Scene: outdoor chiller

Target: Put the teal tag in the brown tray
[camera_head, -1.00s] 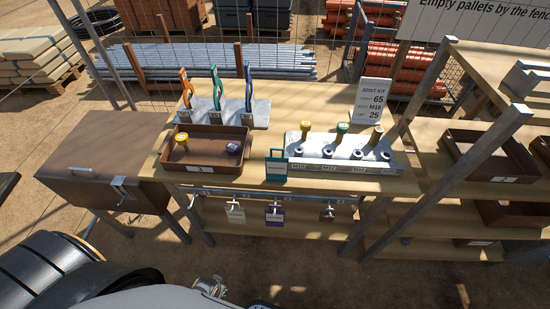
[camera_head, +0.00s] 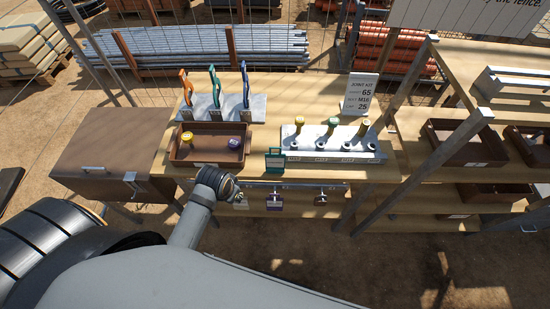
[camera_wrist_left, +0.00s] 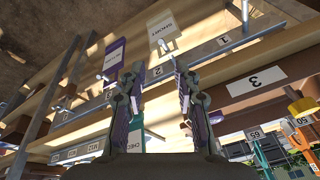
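A teal piece with white lettering, likely the same tag, shows partly behind my fingers in the left wrist view (camera_wrist_left: 134,143). The brown tray (camera_head: 237,160), labelled 3, is left of the tag and holds a yellow-topped and a purple-topped piece. Its front wall also shows in the left wrist view (camera_wrist_left: 298,64). My left gripper (camera_wrist_left: 155,75) is open and empty, near the table's front edge; its fingers are hidden in the head view. My right gripper is out of view.
Purple (camera_head: 275,200) and cream (camera_head: 240,200) tags hang from hooks under the table's front. A silver block (camera_head: 330,153) with several coloured-topped pieces stands right of the teal tag. A rack of handled tools (camera_head: 230,105) is behind the tray. More brown trays (camera_head: 462,152) are on the right shelf.

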